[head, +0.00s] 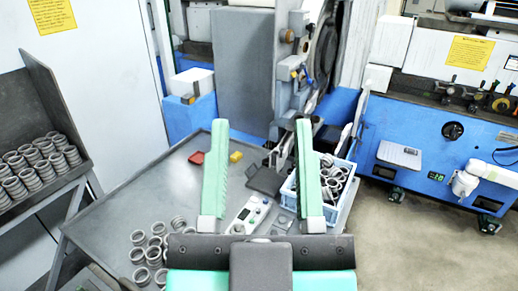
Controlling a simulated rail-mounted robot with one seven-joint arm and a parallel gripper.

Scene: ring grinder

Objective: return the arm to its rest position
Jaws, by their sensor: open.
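My gripper (257,172) shows in the head view at the lower middle. Its two long green fingers stand wide apart and point away from me. Nothing is held between them. The dark palm and wrist fill the bottom centre. The gripper appears over the right part of the grey table (105,205); its exact height above the table I cannot tell. A control box (246,215) with several buttons shows between the fingers and is partly hidden by the palm.
Metal rings (152,250) lie on the table left of the gripper. A blue crate (343,181) of rings sits beside the right finger. A red block (197,158) and yellow block (236,157) lie near the grinder (243,65). A ring rack (38,110) stands left. Floor is clear at right.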

